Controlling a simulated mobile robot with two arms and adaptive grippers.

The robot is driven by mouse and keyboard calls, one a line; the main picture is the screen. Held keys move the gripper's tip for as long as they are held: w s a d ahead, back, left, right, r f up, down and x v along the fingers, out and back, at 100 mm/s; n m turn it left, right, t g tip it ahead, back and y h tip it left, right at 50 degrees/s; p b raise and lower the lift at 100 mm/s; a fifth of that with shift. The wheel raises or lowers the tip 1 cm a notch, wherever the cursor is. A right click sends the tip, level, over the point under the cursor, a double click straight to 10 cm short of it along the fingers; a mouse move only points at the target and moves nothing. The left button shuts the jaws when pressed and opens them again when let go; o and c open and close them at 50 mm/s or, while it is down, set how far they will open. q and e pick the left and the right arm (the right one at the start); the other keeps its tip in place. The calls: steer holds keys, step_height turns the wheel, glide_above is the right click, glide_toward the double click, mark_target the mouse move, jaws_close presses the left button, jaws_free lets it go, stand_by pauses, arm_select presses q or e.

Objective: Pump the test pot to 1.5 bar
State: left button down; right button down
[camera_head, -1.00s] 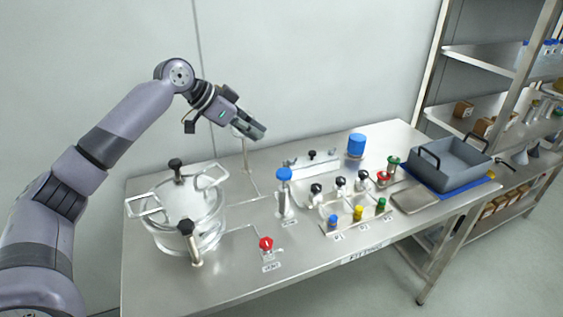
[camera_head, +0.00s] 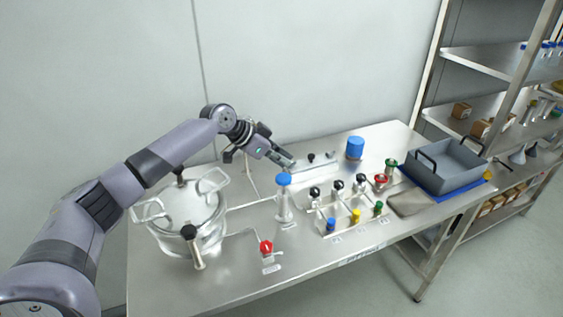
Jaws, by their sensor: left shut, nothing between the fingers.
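The test pot (camera_head: 188,208) is a steel pot with a clamped lid, side handles and black knobs, on the left of the bench. To its right stands a pump (camera_head: 284,203), an upright pale cylinder with a blue top. A red-handled valve (camera_head: 266,248) sits in front, with a thin line towards the pot. My left gripper (camera_head: 290,164) is shut and empty, just above and behind the pump's blue top, apart from it as far as I can tell. A gauge behind my arm is mostly hidden, and no reading shows. My right gripper is not in view.
Small black-capped fittings (camera_head: 338,186) and a rack with blue, yellow and green caps (camera_head: 356,217) stand right of the pump. A blue jar (camera_head: 355,147) is behind them. A grey bin (camera_head: 447,165) fills the right end.

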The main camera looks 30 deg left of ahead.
mark_target(281, 178)
arm_select(q)
steer(key=shift+s+a+f+p, duration=0.1)
steer(key=shift+f+p, duration=0.1)
steer(key=shift+f, duration=0.55)
steer(key=shift+s+a+f+p, duration=0.1)
steer(key=shift+f+p, duration=0.1)
steer(key=shift+f, duration=0.5)
steer(key=shift+w+f, duration=0.1)
